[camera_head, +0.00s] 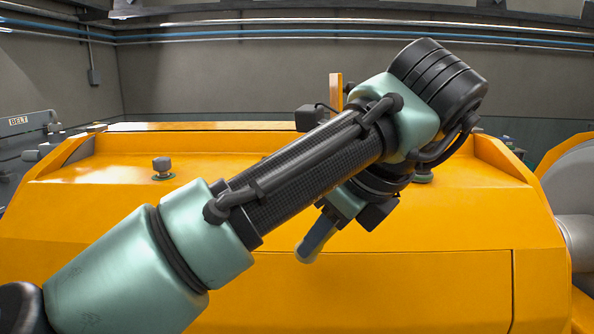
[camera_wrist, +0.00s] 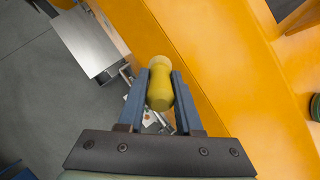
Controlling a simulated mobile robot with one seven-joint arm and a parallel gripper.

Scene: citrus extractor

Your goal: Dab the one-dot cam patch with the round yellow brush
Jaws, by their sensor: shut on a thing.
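In the wrist view, the round yellow brush (camera_wrist: 159,90) is between the two blue-grey fingers of my gripper (camera_wrist: 159,76), which is shut on it. The brush's pale round end points away from the palm, beyond the fingertips. The one-dot cam patch cannot be made out in either view.
The orange machine (camera_head: 400,270) fills the head view's middle, with a small knob (camera_head: 161,168) on its top. My arm hides much of it. In the wrist view, an orange panel edge (camera_wrist: 215,80) runs close to the right finger, and a grey metal box (camera_wrist: 88,42) stands at upper left.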

